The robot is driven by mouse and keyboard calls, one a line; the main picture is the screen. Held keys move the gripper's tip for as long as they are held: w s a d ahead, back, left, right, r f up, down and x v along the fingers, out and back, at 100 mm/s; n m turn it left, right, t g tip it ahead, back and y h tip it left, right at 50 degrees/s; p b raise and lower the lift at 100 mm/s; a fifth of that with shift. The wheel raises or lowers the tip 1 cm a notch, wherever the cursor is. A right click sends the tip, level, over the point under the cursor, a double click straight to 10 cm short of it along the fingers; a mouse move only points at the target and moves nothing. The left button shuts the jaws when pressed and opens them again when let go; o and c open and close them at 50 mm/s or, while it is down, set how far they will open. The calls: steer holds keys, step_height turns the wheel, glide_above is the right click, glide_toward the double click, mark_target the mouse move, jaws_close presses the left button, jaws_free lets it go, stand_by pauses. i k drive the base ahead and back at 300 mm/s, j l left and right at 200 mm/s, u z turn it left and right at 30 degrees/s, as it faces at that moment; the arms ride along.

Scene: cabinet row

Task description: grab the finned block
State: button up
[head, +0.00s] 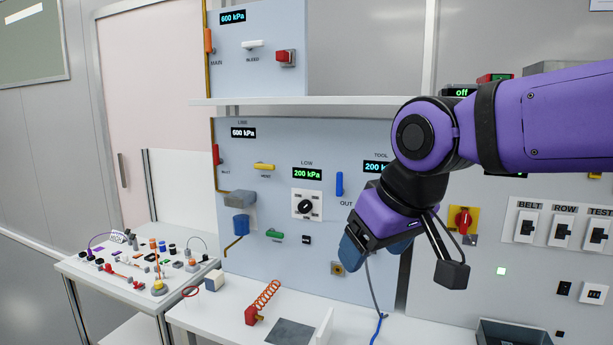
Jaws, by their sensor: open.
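My gripper (352,253) hangs in front of the blue-grey panel, right of centre, with its blue fingertips pointing down and left. It is open, and I see nothing held in it. It is above the white bench and apart from the things lying there. I cannot pick out a block with clear fins. A small white and blue block (214,281) sits on the bench's left part, but no fins show on it. Many small parts on the left table are too small to tell apart. My arm hides part of the panel.
The left table (95,285) is crowded. A dark tray (512,332) stands lower right.

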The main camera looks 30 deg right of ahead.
mark_target(209, 284)
steer(key=i+j+z, duration=0.6)
steer(key=j, duration=0.35)
steer(key=i+j+z, duration=0.45)
steer(key=j, duration=0.3)
steer(key=i+j+z, duration=0.2)
steer(key=j, duration=0.25)
steer(key=j+z, duration=0.2)
steer(key=j, duration=0.2)
steer(key=j+z, duration=0.2)
steer(key=j, duration=0.25)
steer(key=j+z, duration=0.3)
steer(key=j, duration=0.3)
steer(key=j+z, duration=0.3)
steer(key=j, duration=0.35)
steer(key=k+j+z, duration=0.1)
steer(key=j+z, duration=0.2)
steer(key=j, duration=0.3)
steer(key=z, duration=0.1)
steer(key=j+u, duration=0.15)
steer(key=i+l, duration=0.05)
